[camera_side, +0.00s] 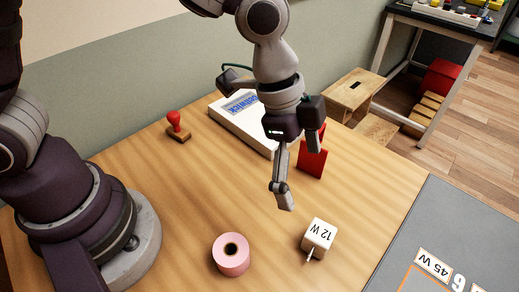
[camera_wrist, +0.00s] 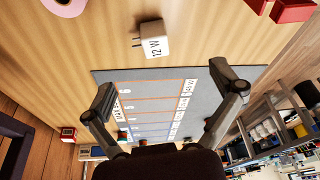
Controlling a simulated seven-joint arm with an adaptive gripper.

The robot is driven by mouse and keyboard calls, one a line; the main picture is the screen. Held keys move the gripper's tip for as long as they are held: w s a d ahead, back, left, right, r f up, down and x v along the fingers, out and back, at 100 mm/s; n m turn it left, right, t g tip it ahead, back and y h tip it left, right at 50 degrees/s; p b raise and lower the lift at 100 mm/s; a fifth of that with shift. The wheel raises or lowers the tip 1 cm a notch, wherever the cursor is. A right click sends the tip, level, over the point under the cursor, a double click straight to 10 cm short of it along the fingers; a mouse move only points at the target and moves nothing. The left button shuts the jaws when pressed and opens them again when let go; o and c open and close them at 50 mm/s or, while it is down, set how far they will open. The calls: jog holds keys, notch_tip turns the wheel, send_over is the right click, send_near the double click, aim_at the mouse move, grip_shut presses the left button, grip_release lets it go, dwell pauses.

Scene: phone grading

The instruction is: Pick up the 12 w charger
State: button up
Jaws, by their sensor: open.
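The 12 W charger (camera_side: 319,237) is a small white block with "12 W" printed on its top and metal prongs at its lower left. It lies on the wooden table. In the wrist view the charger (camera_wrist: 154,39) is near the top middle, with its prongs to the left. My gripper (camera_side: 298,178) is above the table, up and to the left of the charger in the side view, apart from it. In the wrist view my gripper (camera_wrist: 168,92) has its two fingers spread wide with nothing between them.
A pink tape roll (camera_side: 231,254) stands left of the charger. A red stand (camera_side: 312,159) is behind my gripper. A white box (camera_side: 240,118) and a red stamp (camera_side: 177,127) lie farther back. A grey mat (camera_side: 420,215) with wattage labels is at the right.

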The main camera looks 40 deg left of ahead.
aim_at(317, 235)
jog(key=shift+m+g, duration=0.3)
jog(key=shift+m, duration=0.3)
jog(key=x, duration=0.4)
jog(key=d+x, duration=0.1)
jog(key=x, duration=0.7)
jog(key=shift+s+d, duration=0.4)
jog(key=c, duration=1.3)
